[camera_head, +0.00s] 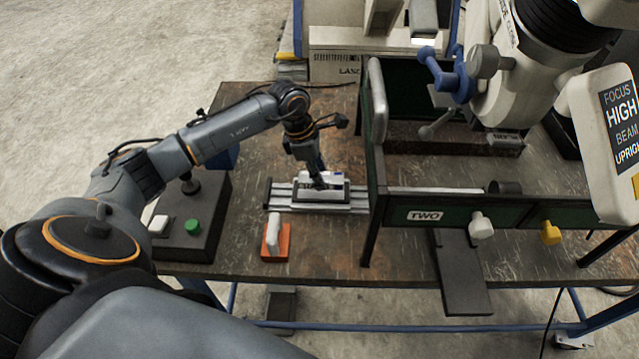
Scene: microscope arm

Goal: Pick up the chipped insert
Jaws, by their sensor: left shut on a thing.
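My left gripper (319,182) reaches down over a small pale, dark-edged block (339,187) at the middle of the bench. The block sits on a grey metal rail plate (283,198) and carries a label partly covered by the fingers. The gripper is shut on a small piece at the block, which I take to be the insert. The fingers hide most of it, and no chip can be made out at this size. My right gripper is not in view.
An orange block with a white handle (275,239) stands in front of the rail. A dark control box with a green button (193,227) is to the left. The green frame marked TWO (424,216) and the microscope (510,85) stand close on the right.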

